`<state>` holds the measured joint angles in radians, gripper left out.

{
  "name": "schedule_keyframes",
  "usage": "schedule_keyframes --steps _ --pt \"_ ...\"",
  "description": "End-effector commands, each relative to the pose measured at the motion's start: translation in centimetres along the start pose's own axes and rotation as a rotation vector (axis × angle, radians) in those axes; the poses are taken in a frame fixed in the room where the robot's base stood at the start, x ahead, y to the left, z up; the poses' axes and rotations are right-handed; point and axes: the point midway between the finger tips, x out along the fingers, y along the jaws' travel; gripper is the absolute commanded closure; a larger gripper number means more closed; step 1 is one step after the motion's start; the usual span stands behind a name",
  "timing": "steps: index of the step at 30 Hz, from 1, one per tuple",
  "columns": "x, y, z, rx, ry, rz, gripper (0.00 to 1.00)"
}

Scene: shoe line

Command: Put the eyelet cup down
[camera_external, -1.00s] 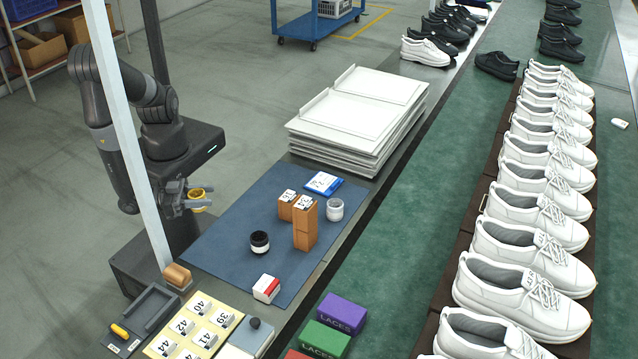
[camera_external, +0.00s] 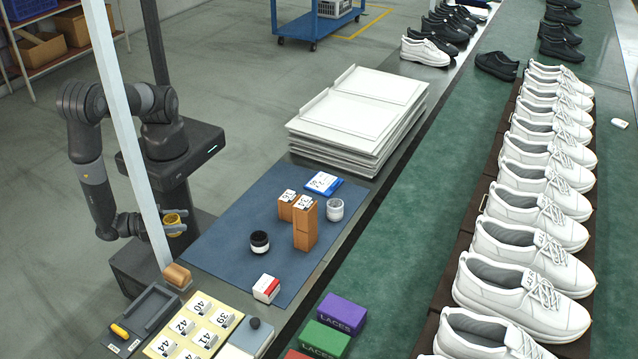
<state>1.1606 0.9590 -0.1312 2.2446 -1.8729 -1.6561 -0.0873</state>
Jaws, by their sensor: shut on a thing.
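My gripper (camera_external: 168,226) is at the left edge of the blue mat (camera_external: 212,262), shut on a small yellow cup (camera_external: 174,221). The yellow cup is held up in the air, beside the mat's left edge; a white post partly hides my gripper. On the mat stand a dark cup with a light band (camera_external: 260,243) and a white cup (camera_external: 334,210). No label on the yellow cup can be read, but it is the cup in my gripper.
Two brown blocks with number cards (camera_external: 305,228), a blue-and-white card pack (camera_external: 323,183) and a red-and-white box (camera_external: 266,288) are on the mat. White trays (camera_external: 360,105) are stacked behind. A brown rounded block (camera_external: 177,276) is near the front left. The mat's left part is clear.

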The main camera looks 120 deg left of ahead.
Motion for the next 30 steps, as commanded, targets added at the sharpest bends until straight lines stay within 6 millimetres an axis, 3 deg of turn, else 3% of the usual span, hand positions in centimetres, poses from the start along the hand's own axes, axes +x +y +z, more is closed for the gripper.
schedule_keyframes --steps 6,12,20,26,30 --pt "6.0 -0.2 -0.1 0.0 0.003 -0.007 0.82" --pt "10.3 -0.1 -0.1 0.0 0.002 -0.004 0.82" --pt "12.8 -0.1 0.0 0.0 0.001 -0.003 0.82" --pt "16.4 -0.1 -0.1 0.0 0.001 -0.005 0.82" --pt "16.4 -0.1 0.9 0.001 0.001 0.0 0.82"
